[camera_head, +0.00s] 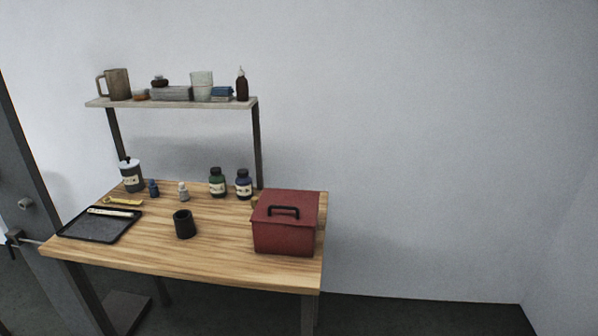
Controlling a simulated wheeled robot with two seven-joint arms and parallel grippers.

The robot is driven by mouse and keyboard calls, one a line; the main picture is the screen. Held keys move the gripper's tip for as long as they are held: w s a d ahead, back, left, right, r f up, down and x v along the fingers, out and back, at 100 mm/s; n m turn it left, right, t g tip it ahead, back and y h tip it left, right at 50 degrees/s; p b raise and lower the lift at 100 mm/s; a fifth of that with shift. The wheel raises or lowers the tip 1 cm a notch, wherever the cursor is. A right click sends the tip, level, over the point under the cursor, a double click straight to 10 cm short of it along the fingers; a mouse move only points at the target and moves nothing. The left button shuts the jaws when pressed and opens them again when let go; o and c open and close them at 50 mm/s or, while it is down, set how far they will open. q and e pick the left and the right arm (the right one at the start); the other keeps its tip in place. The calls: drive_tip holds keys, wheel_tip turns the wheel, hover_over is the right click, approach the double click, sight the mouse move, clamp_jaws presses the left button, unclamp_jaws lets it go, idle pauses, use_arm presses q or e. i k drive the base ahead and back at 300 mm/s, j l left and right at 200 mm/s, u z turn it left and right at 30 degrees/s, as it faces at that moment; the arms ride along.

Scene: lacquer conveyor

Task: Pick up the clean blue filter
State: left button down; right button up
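A small blue item (222,91) lies on the shelf between a pale cup and a dark brown bottle. It is too small to tell whether it is the clean blue filter. No other thing in view is clearly a filter. Neither of my grippers is in view.
The wooden table (140,256) holds a red lidded box (285,225), a black cup (184,224), a dark tray (98,227) and several bottles and jars. The shelf (130,103) above also carries a mug (117,84) and a grey stack (171,93). Floor right of the table is clear.

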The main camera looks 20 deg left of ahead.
sight(152, 188)
drive_tip(key=u, duration=1.4)
